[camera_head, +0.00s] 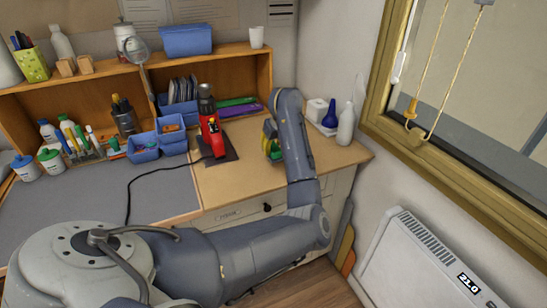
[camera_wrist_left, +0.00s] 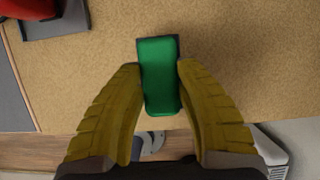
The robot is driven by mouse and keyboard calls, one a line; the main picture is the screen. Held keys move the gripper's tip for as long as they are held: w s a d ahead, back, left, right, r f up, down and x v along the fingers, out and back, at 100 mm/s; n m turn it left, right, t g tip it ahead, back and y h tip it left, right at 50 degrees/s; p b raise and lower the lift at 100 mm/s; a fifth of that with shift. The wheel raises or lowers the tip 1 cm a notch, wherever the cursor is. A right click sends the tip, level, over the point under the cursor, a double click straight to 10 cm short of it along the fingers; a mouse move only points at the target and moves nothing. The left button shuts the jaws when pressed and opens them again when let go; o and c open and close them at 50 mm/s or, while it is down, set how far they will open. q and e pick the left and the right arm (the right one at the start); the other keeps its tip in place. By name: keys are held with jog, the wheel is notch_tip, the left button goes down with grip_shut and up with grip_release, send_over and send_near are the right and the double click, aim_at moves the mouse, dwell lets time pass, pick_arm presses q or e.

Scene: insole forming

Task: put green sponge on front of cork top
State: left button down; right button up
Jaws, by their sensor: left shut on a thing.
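The green sponge (camera_head: 274,151) shows beside my left arm in the head view. In the left wrist view the green sponge (camera_wrist_left: 160,78) is a block between the yellow fingers of my left gripper (camera_wrist_left: 160,85). The gripper is shut on it. In the head view only part of my left gripper (camera_head: 268,138) shows, as the arm hides the rest. The cork top (camera_wrist_left: 240,60) lies below the sponge in the left wrist view, with its front edge close under the sponge. It also shows in the head view (camera_head: 232,184). My right gripper is not in view.
A red tool (camera_head: 211,135) stands on a dark plate left of my left gripper. Blue bins (camera_head: 143,147) stand further left. A white bottle (camera_head: 346,124) and a blue bulb (camera_head: 330,115) stand at the right wall. The cork near the front edge is clear.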

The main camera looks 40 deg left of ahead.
pick_arm(q)
jog(key=shift+f, duration=2.2)
jog(key=shift+f, duration=0.1)
jog(key=c, duration=1)
grip_release()
jog(key=v, duration=1.2)
